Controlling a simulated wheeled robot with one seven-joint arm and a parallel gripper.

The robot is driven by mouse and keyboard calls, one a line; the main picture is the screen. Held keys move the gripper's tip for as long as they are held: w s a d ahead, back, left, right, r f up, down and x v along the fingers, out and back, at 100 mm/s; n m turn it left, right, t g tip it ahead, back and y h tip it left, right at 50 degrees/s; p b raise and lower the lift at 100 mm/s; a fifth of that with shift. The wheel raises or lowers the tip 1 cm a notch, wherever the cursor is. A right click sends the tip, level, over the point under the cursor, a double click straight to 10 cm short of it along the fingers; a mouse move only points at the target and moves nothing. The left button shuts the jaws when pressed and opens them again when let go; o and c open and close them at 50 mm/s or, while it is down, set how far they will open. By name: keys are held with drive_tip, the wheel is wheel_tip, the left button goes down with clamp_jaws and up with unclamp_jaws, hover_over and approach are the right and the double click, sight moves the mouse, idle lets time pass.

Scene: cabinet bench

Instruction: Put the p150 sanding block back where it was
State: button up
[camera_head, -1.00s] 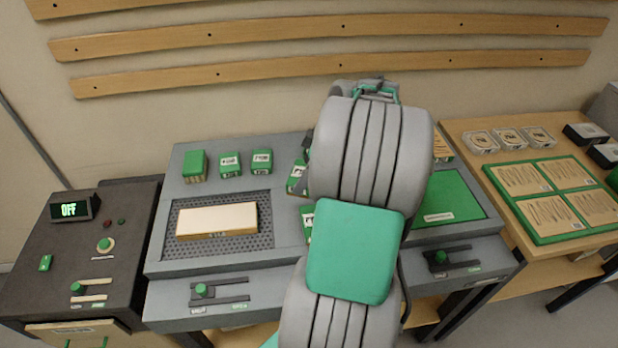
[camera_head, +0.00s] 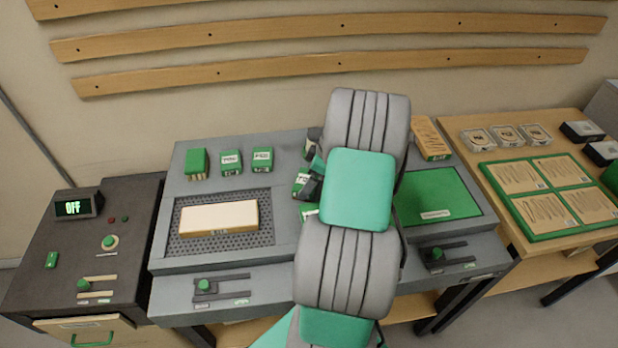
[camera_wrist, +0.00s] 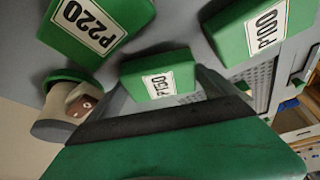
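The P150 sanding block (camera_wrist: 160,76), green-topped with a white label, is in the middle of the wrist view, close to grey parts of my gripper. The frames do not clearly show whether the fingers grip it. The P220 block (camera_wrist: 95,28) is at upper left and the P100 block (camera_wrist: 262,32) at upper right. In the head view my gripper (camera_head: 315,178) is low over the middle of the grey bench, mostly hidden by my arm. A tilted green-and-white block (camera_head: 302,184) shows beside it, its label unclear. Another block (camera_head: 310,213) is partly covered just below.
Several green blocks (camera_head: 231,163) stand along the bench's back left. A pale block (camera_head: 219,217) lies on the perforated plate (camera_head: 262,238). A green mat (camera_head: 440,194) is to the right, with a wooden-coloured box (camera_head: 430,139) behind it. A control box (camera_head: 77,205) reading OFF is at far left.

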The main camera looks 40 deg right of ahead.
drive_tip(key=shift+r, duration=0.1)
drive_tip(key=shift+r, duration=0.25)
drive_tip(key=b+v, duration=0.1)
drive_tip(key=v, duration=1.1)
drive_tip(key=w+a+r+m+h, duration=0.1)
drive_tip(key=w+a+r, duration=0.15)
drive_tip(key=a, duration=0.65)
drive_tip(key=w+a+r+m, duration=0.1)
drive_tip(key=w+a+r, duration=0.15)
drive_tip(key=a, duration=0.65)
drive_tip(key=s+a+m, duration=0.1)
drive_tip(key=s+a, duration=0.2)
drive_tip(key=a, duration=0.2)
drive_tip(key=s+a+m+h, duration=0.1)
drive_tip(key=s+a+m, duration=0.1)
drive_tip(key=s+a, duration=0.2)
drive_tip(key=s+a+m, duration=0.1)
drive_tip(key=s+a, duration=0.2)
drive_tip(key=a, duration=0.4)
drive_tip(key=shift+s+a+f+m+h, duration=0.1)
drive_tip(key=shift+s+f+m+h, duration=0.1)
drive_tip(key=shift+s+m+h, duration=0.1)
